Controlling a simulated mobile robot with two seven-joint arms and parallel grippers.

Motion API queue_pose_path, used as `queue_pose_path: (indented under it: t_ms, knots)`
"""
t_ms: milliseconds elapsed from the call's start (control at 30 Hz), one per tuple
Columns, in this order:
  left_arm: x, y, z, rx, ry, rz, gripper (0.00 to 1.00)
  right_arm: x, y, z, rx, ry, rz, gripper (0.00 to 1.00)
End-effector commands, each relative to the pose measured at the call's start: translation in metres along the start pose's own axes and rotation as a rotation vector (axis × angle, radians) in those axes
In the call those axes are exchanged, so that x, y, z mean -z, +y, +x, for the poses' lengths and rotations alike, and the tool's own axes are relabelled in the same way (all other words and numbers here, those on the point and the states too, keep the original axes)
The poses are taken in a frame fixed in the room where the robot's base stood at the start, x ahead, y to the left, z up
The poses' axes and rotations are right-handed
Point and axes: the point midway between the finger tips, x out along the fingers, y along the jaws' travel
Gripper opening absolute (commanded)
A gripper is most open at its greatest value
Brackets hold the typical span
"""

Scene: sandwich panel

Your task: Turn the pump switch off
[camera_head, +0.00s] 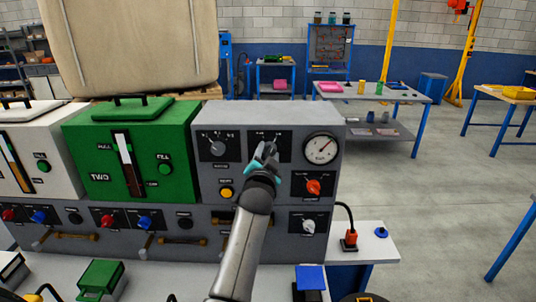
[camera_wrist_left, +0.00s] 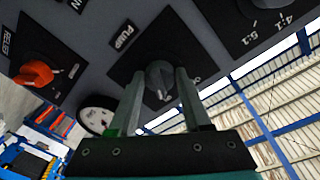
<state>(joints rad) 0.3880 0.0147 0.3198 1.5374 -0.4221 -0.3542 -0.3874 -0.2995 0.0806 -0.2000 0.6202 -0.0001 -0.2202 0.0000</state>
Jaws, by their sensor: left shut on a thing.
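The pump switch (camera_wrist_left: 160,74) is a dark grey rotary knob on a black plate labelled PUMP in the left wrist view. My left gripper (camera_wrist_left: 161,84) has one finger on each side of the knob and is shut on it. In the head view my left gripper (camera_head: 266,150) is at the black plate on the upper grey panel (camera_head: 240,192), left of the round gauge, and it hides most of the switch. The exact angle of the knob is hard to read. My right gripper is not in view.
Close by are a white gauge (camera_head: 320,148), an orange relief knob (camera_head: 313,187), a grey selector knob (camera_head: 217,148) and a yellow button (camera_head: 226,193). A green unit (camera_head: 165,124) stands to the left. Floor and work tables (camera_head: 375,93) lie to the right.

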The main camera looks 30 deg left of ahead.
Motion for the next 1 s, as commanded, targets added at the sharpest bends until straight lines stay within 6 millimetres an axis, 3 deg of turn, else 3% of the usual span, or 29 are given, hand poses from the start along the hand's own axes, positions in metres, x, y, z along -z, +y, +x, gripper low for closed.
queue_pose_path:
  t_ms: [467,1000]
  knots:
    - [-0.001,0.001,0.000,0.006,0.005,-0.073,0.00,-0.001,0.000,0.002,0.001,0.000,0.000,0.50]
    - [-0.002,0.003,0.000,0.034,0.041,-0.529,0.00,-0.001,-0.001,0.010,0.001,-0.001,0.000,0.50]
